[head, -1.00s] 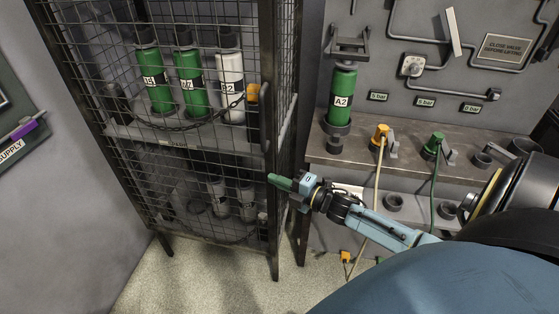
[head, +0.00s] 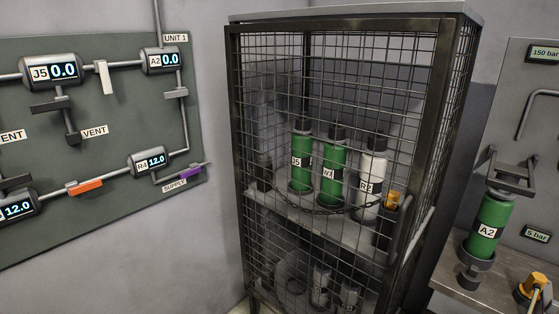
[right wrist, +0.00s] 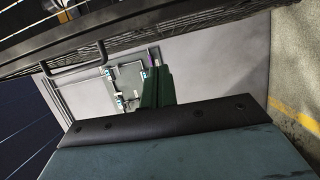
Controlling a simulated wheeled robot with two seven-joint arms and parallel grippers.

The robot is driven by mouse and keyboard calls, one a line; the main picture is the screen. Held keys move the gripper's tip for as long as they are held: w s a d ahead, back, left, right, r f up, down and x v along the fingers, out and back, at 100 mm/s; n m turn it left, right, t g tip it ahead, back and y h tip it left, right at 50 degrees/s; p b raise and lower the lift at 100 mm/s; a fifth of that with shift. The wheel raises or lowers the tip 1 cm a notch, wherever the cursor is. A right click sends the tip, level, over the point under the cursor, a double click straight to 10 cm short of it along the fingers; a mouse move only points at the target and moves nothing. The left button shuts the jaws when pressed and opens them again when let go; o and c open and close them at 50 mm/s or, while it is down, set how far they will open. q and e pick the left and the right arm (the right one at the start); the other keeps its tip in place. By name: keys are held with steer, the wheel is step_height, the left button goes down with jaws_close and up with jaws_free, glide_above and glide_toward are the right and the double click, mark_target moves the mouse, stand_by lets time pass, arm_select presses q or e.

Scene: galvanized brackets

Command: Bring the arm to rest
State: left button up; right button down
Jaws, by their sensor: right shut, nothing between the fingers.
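My right gripper (right wrist: 158,88) shows in the right wrist view, its green fingers shut together with nothing between them. It is out of the head view now. In the right wrist view a dark mesh frame (right wrist: 150,35) with a handle bar (right wrist: 75,60) runs across the top, near the fingers. Beyond the fingertips the wall panel (right wrist: 122,85) shows small and far off. My left gripper is in neither view.
The wire mesh cage (head: 243,120) stands mid-view, holding green cylinders (head: 334,178) and a white cylinder R2 (head: 372,180) behind a chain. A gauge panel (head: 100,110) hangs on the left wall. Cylinder A2 (head: 489,228) stands on the bench (head: 455,275) at right.

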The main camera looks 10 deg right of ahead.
steer(key=s+a+f+m+g+h, duration=0.1)
steer(key=s+f+m+g+h, duration=0.35)
steer(key=f, duration=0.75)
steer(key=s+f+m+g+h, duration=0.2)
steer(key=s+f+m, duration=0.45)
steer(key=f, duration=0.55)
steer(key=s+a+f+m+g, duration=0.4)
steer(key=s+a+f, duration=0.2)
steer(key=s, duration=0.5)
steer(key=s+a+f+m+g, duration=0.3)
steer(key=s+a+f+g, duration=0.2)
steer(key=s+f, duration=0.3)
steer(key=s, duration=0.2)
steer(key=shift+s+a+m, duration=0.4)
steer(key=shift+y, duration=0.25)
